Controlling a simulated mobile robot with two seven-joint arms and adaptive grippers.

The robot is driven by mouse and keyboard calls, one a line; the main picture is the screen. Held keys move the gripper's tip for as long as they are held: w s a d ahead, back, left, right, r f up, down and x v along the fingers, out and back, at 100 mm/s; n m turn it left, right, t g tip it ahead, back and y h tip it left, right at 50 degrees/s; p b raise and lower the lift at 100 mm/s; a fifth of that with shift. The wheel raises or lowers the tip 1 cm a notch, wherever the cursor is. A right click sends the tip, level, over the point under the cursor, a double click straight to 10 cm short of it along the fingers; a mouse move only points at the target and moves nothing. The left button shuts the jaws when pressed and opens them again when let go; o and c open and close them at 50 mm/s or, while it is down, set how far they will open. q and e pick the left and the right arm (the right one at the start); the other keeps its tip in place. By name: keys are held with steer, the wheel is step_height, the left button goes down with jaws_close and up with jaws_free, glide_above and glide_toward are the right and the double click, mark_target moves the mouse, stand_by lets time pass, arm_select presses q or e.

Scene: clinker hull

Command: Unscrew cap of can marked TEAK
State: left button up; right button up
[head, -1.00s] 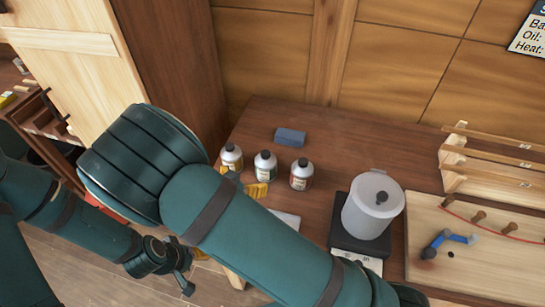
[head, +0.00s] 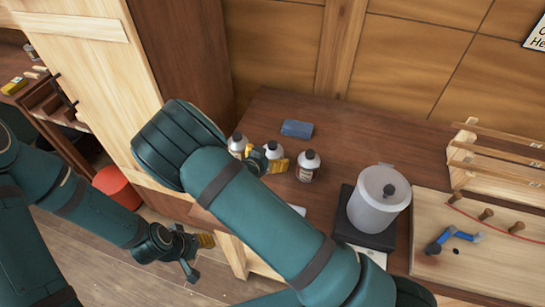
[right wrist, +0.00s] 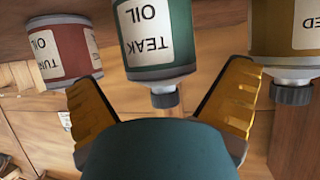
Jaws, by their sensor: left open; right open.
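The TEAK OIL can (right wrist: 155,35) has a green label and shows upside down in the right wrist view, with its dark cap (right wrist: 165,98) pointing down the picture. In the head view it is the middle can (head: 273,150) of three on the bench, partly covered by my right gripper (head: 264,158). In the right wrist view my right gripper (right wrist: 160,82) is open, its yellow fingers on either side of the cap and apart from it. The wrist housing covers the lower middle. My left gripper (head: 198,256) is open and empty, low in front of the bench.
A red-label can (right wrist: 62,50) and a yellow-label can (right wrist: 285,30) flank the TEAK can closely. A grey lidded pot (head: 378,200) stands to the right, beside a board with pegs. A wooden cabinet stands left.

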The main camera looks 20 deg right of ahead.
steer(key=x, duration=0.3)
steer(key=c, duration=1.2)
step_height(320, 180, up, 10)
steer(key=shift+r+p, duration=0.1)
steer(key=shift+p, duration=0.4)
steer(key=o, duration=0.6)
steer(key=c, duration=0.6)
steer(key=shift+c, duration=0.2)
